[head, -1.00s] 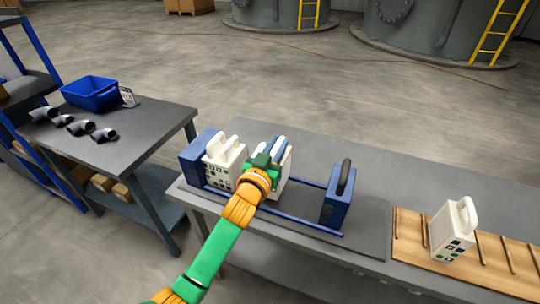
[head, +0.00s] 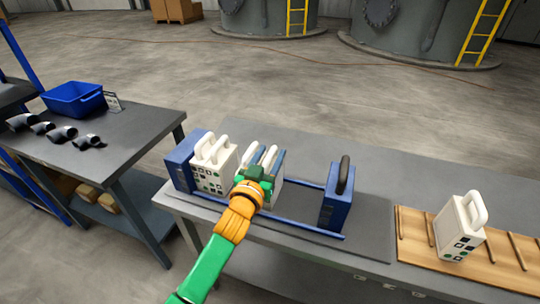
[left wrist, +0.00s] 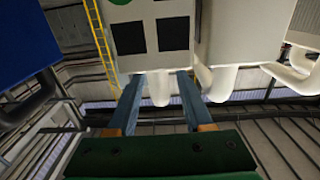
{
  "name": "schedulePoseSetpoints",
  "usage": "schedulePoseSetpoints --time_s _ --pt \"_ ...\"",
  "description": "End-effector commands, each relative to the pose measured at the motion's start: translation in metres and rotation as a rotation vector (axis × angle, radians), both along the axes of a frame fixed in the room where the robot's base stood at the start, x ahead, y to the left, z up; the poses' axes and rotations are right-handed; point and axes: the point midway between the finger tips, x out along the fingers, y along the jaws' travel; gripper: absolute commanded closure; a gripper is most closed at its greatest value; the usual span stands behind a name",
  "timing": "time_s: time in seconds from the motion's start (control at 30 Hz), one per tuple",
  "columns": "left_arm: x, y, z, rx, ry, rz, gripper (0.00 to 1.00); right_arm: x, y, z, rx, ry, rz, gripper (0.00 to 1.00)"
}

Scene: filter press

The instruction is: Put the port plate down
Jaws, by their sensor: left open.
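Several white plates with loop handles and dark square marks stand upright between the blue end blocks of the filter press. One pair (head: 214,163) is against the left end block, and another group (head: 274,168), partly blue, stands just right of it with a gap. My left gripper (head: 258,180) is open in front of this second group and hides part of it. In the left wrist view the open fingers (left wrist: 157,82) point at a plate with black squares and a green disc (left wrist: 150,35); its handle shows between the fingertips. Which is the port plate I cannot tell. My right gripper is not visible.
The right end block (head: 340,195) has a black handle; blue rails (head: 310,232) run to it over an open stretch. Another white plate (head: 460,228) stands on a slatted wooden board (head: 415,238) at right. A side table at left holds a blue bin (head: 73,98) and pipe elbows.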

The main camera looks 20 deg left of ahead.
Motion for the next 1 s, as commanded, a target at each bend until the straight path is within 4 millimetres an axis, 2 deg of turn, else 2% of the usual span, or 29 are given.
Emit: schedulePoseSetpoints --time_s 0.17,0.5,0.6,0.73,1.0 --pt "-0.011 0.000 -0.001 -0.001 0.000 0.000 0.49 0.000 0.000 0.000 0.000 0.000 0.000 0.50" --pt "-0.090 0.003 -0.002 -0.001 0.002 0.000 0.49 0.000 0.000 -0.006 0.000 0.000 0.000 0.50" --pt "-0.108 0.004 -0.002 -0.001 0.002 0.001 0.49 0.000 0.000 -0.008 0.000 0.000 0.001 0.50" --pt "-0.119 0.005 0.000 0.000 0.000 0.001 0.49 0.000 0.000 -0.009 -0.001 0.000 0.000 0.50" --pt "-0.120 0.005 0.000 0.000 -0.001 0.001 0.49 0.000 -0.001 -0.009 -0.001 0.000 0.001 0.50"
